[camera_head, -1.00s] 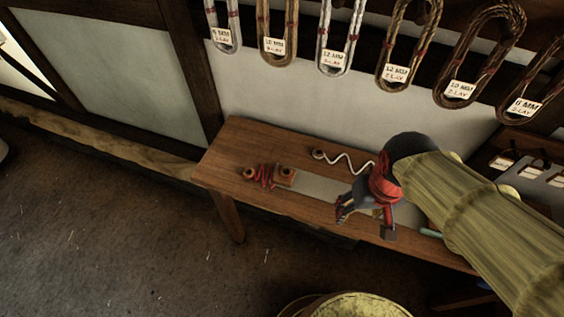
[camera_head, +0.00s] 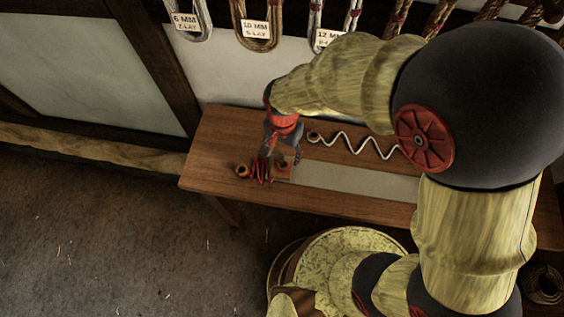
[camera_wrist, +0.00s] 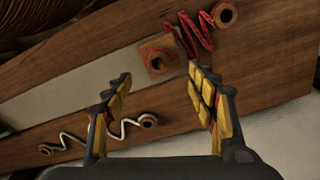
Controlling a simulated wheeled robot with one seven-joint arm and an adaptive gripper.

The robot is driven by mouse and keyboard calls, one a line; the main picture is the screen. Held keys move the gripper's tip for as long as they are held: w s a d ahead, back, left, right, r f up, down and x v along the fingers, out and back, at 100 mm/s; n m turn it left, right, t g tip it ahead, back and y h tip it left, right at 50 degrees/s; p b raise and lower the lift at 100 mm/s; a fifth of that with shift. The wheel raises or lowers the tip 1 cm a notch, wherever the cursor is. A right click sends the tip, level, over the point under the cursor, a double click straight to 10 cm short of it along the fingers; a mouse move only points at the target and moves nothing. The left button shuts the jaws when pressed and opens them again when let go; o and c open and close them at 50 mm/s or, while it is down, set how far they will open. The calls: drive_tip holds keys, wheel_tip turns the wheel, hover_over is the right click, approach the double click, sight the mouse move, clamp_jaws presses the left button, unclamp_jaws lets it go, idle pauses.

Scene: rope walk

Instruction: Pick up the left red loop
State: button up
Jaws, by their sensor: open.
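A red zigzag cord (camera_head: 258,172) lies at the left end of the wooden bench. A small brown ring (camera_head: 242,170) is at its left end, and an orange-brown block with a hole (camera_head: 283,168) is at its right. In the wrist view the red cord (camera_wrist: 197,35) is at the top, with the ring (camera_wrist: 225,14) beyond it and the block (camera_wrist: 158,56) near the middle. My gripper (camera_head: 282,155) is open and empty, pointing down near the block. In the wrist view its fingers (camera_wrist: 158,80) are apart, with the block just beyond them; the right finger is nearest the red cord.
A white zigzag cord (camera_head: 355,146) with ring ends lies along the back of the bench (camera_head: 222,140). A pale strip (camera_head: 350,180) runs along the bench. Labelled rope hanks (camera_head: 257,30) hang on the wall behind. A round pale-topped object (camera_head: 345,240) stands in front.

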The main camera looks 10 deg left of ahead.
drive_tip(key=f, duration=0.2)
drive_tip(key=f+b, duration=0.1)
drive_tip(key=f, duration=0.1)
drive_tip(key=f+b, duration=0.1)
drive_tip(key=f, duration=0.2)
drive_tip(key=shift+s, duration=0.3)
drive_tip(key=shift+c, duration=0.6)
drive_tip(key=c, duration=0.7)
drive_tip(key=shift+c, duration=0.8)
wheel_tip(320, 180, up, 7)
drive_tip(key=shift+r+p, duration=0.15)
drive_tip(key=shift+p, duration=0.9)
drive_tip(key=s+a+p, duration=0.1)
drive_tip(key=s+p, duration=0.1)
drive_tip(key=s, duration=1.6)
drive_tip(key=shift+a+p, duration=0.2)
drive_tip(key=shift+p, duration=0.1)
